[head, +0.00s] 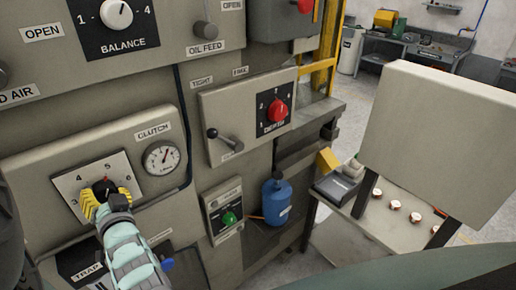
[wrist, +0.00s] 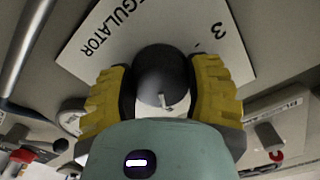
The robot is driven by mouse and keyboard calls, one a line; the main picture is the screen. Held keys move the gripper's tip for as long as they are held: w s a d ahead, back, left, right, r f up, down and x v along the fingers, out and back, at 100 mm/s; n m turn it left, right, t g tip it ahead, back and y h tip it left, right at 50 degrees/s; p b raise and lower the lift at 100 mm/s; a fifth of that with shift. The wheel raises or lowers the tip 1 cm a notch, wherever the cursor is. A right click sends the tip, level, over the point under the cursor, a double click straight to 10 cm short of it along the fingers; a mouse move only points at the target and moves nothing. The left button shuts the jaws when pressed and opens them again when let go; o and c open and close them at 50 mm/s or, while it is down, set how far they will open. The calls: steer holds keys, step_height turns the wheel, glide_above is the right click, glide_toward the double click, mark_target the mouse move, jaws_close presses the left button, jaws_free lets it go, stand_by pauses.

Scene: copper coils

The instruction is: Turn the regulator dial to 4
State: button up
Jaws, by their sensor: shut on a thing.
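The regulator dial (head: 104,186) is a dark round knob on a white plate (head: 68,183) marked with numbers, 5 at the top and 4 to its upper left. My gripper (head: 106,200) has its yellow fingers on both sides of the knob and is shut on it. The wrist view shows the black knob (wrist: 160,70) between the fingers (wrist: 163,88), with a small pale mark on its lower edge. There the plate (wrist: 205,25) shows the word REGULATOR and a 3. The fingers hide part of the plate, and I cannot read the dial's setting.
The pressure gauge (head: 161,158) sits close to the right of the plate, under the CLUTCH label. A black-handled lever (head: 222,138) and red DEPTH dial (head: 277,110) are further right. The BALANCE dial (head: 116,14) is above. A blue bottle (head: 277,200) stands lower right.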

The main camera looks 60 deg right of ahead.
steer(key=c, duration=0.5)
steer(key=shift+o, duration=0.2)
steer(key=shift+f+n+b, duration=0.15)
steer(key=shift+n+b, duration=0.15)
steer(key=shift+d+f+n+b, duration=0.1)
steer(key=shift+f+n+b, duration=0.1)
steer(key=shift+n+b, duration=1.05)
steer(key=n+b, duration=0.2)
steer(key=shift+n+b, duration=0.3)
steer(key=shift+n, duration=0.05)
steer(key=n+b, duration=0.2)
steer(key=shift+n, duration=0.3)
steer(key=shift+s+d+r+n+b, duration=0.1)
steer(key=shift+r+n+b, duration=0.1)
steer(key=shift+n+b, duration=1.2)
steer(key=shift+n, duration=0.4)
